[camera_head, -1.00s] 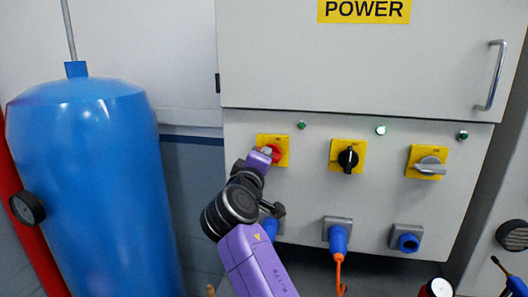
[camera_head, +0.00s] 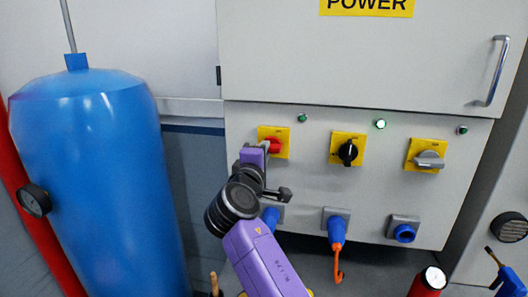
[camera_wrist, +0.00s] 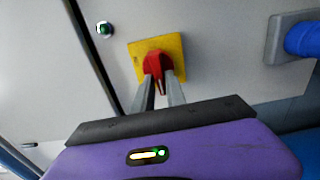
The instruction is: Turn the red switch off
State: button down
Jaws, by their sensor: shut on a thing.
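The red switch (camera_head: 274,145) sits on a yellow plate (camera_head: 283,134) at the left of the row of three switches on the grey power cabinet. In the wrist view the red switch (camera_wrist: 157,66) stands on its yellow plate (camera_wrist: 172,44), its handle between my two grey fingers. My gripper (camera_wrist: 160,86) is shut on the red handle. In the head view my gripper (camera_head: 266,149) reaches the switch from below left, and my purple wrist hides part of the plate. The green lamp (camera_head: 302,118) above the red switch looks dim.
A black switch (camera_head: 348,152) and a grey switch (camera_head: 430,160) are to the right. Blue sockets (camera_head: 404,233) sit below, one with a plug and orange cable (camera_head: 338,263). A blue tank (camera_head: 90,180) stands at the left. The lamp (camera_head: 380,124) above the black switch is bright.

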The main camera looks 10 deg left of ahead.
jog(key=c, duration=1.4)
grip_release()
jog(key=shift+o, duration=0.2)
jog(key=shift+s, duration=0.1)
jog(key=s+b, duration=0.2)
jog(key=s, duration=0.5)
jog(key=shift+s+a, duration=0.15)
jog(key=shift+s, duration=0.2)
